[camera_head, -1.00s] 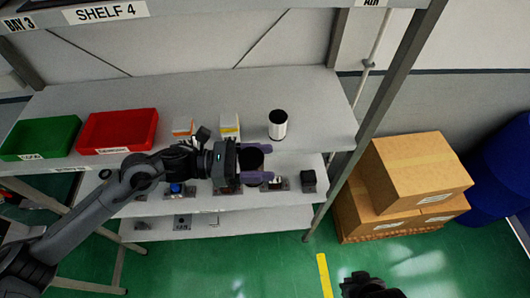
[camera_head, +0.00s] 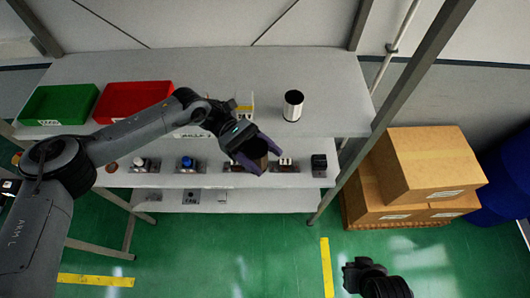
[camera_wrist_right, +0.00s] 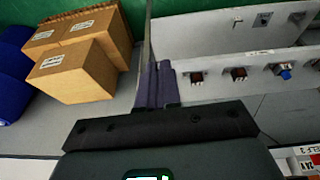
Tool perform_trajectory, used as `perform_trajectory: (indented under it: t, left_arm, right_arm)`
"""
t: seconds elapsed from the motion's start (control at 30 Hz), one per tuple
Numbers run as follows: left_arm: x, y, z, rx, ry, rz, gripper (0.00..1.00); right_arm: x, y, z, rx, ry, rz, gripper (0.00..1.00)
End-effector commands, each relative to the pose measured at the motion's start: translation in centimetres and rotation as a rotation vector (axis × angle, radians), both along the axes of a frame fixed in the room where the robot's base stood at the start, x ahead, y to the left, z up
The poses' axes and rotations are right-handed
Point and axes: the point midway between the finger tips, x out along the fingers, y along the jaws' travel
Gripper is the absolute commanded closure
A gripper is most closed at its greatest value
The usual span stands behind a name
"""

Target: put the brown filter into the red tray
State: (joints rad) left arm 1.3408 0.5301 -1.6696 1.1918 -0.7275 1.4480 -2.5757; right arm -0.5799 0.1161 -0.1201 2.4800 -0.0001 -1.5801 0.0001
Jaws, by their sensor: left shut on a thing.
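The brown filter (camera_head: 254,148) is a dark brown cylinder held between the purple fingers of my left gripper (camera_head: 268,160). The gripper is shut on it, in front of the shelf edge, and the fingers hide part of it. The red tray (camera_head: 125,97) lies on the upper shelf, to the left of the gripper; my left arm passes in front of its lower right part. My right gripper shows in the right wrist view (camera_wrist_right: 158,85), with its two purple fingers together and nothing visible between them. In the head view only dark parts of it show at the bottom.
A green tray (camera_head: 58,103) stands left of the red one. A white cylinder with a dark top (camera_head: 293,106) and small boxes (camera_head: 244,101) stand on the upper shelf. Switch-like parts (camera_head: 187,164) line the lower shelf. Cardboard boxes (camera_head: 430,165) stand right of a shelf post.

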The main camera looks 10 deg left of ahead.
Motion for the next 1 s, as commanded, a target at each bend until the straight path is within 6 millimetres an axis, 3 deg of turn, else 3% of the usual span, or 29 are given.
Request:
perform_trajectory:
  t: [0.03,0.27,0.53,0.67,0.8,1.0]
  left_arm:
    - [0.0,0.0,0.0,0.001,-0.001,-0.009,0.68]
    - [0.0,0.1,-0.1,0.0,-0.001,-0.021,0.68]
    - [0.0,0.1,-0.1,0.0,-0.001,-0.021,0.68]
    - [0.0,0.1,-0.1,0.0,-0.001,-0.021,0.68]
    - [0.0,0.1,-0.1,0.0,-0.001,-0.021,0.68]
    - [0.0,0.1,-0.1,0.0,-0.001,-0.021,0.68]
  right_arm:
    - [0.0,0.0,0.0,0.001,0.0,-0.001,0.88]
    - [0.5,0.0,0.2,0.009,-0.024,-0.022,0.53]
    - [4.4,2.1,1.5,0.079,-0.259,-0.004,0.11]
    - [6.9,4.6,2.7,0.159,-0.433,0.064,0.1]
    - [9.4,8.5,5.1,0.293,-0.632,0.18,0.1]
    - [10.7,13.9,9.3,0.53,-0.853,0.386,0.1]
